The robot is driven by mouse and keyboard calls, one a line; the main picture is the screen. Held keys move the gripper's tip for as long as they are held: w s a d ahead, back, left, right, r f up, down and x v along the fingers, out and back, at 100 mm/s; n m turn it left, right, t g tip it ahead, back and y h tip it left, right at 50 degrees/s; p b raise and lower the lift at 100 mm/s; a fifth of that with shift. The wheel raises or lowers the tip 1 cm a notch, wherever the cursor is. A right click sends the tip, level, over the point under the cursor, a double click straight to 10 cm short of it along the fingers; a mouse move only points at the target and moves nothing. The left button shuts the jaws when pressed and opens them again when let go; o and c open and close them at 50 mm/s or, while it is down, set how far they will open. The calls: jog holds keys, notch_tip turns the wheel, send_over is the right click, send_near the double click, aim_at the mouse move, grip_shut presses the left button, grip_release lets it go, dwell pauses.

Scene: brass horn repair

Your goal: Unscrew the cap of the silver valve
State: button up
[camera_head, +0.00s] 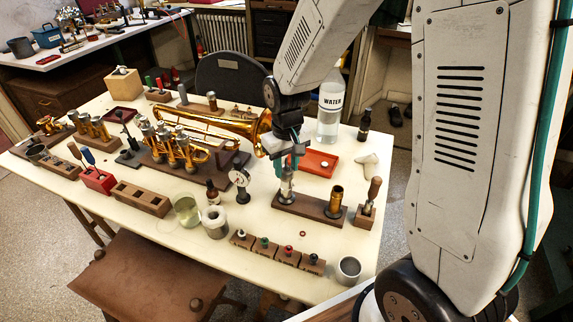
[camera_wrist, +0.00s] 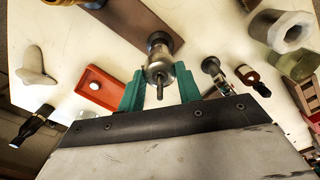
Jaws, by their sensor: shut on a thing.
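The silver valve (camera_head: 286,186) stands upright at the left end of a dark wooden block (camera_head: 310,207). In the wrist view the silver valve (camera_wrist: 158,42) is seen from above, its cap (camera_wrist: 159,68) and thin stem pointing toward the camera. My gripper (camera_head: 288,163) is above the block, reaching down over the valve's top. In the wrist view the teal fingers of my gripper (camera_wrist: 160,82) are on both sides of the cap, shut on it. The fingers partly hide the cap in the head view, and its thread is not visible.
A brass cylinder (camera_head: 335,201) stands on the block's right end. A red tray (camera_head: 316,168) with a small white disc lies behind, near a water bottle (camera_head: 329,108). A dial gauge (camera_head: 240,182) stands left. Labelled wooden blocks (camera_head: 287,257) and a metal cup (camera_head: 348,269) are in front.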

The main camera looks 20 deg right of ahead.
jog(key=n, duration=0.3)
jog(key=shift+n, duration=1.2)
jog(key=shift+n, duration=1)
jog(key=n, duration=0.3)
